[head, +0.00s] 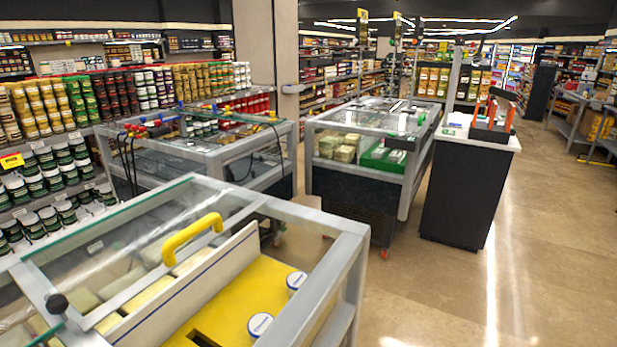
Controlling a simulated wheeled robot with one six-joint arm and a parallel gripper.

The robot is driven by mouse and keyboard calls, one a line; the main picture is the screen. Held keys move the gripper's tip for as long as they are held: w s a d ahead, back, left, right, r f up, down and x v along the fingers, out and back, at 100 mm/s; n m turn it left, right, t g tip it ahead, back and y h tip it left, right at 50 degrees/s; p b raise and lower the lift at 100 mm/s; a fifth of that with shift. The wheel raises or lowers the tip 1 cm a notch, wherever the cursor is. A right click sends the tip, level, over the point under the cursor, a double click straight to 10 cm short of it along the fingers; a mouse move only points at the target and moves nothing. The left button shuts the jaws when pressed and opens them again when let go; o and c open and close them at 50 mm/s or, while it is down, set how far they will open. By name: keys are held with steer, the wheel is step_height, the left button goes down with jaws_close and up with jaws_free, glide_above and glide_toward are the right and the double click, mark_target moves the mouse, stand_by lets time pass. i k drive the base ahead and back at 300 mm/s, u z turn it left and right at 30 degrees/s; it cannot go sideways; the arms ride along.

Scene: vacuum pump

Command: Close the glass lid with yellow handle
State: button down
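The glass lid (120,300) lies on the near chest freezer (343,262) at the lower left. A thick yellow handle (190,236) stands up from the lid's pale frame bar. The lid's glass appears to cover the left part of the freezer top. The right part, over a yellow surface (245,290), looks uncovered, so the lid appears partly open. A white divider panel (190,283) stands beside the frame bar. My gripper is not in view, and nothing touches the handle.
Two white-and-blue round tubs (261,324) sit on the yellow surface. Other chest freezers (385,185) stand behind, with a dark counter (460,195) to the right. Shelves of jars (60,170) line the left. Floor (450,295) right of the near freezer is clear.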

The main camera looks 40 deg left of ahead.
mark_target(171, 261)
steer(key=i, duration=2.1)
steer(key=u, duration=3.4)
steer(key=i, duration=0.5)
steer(key=z, duration=0.05)
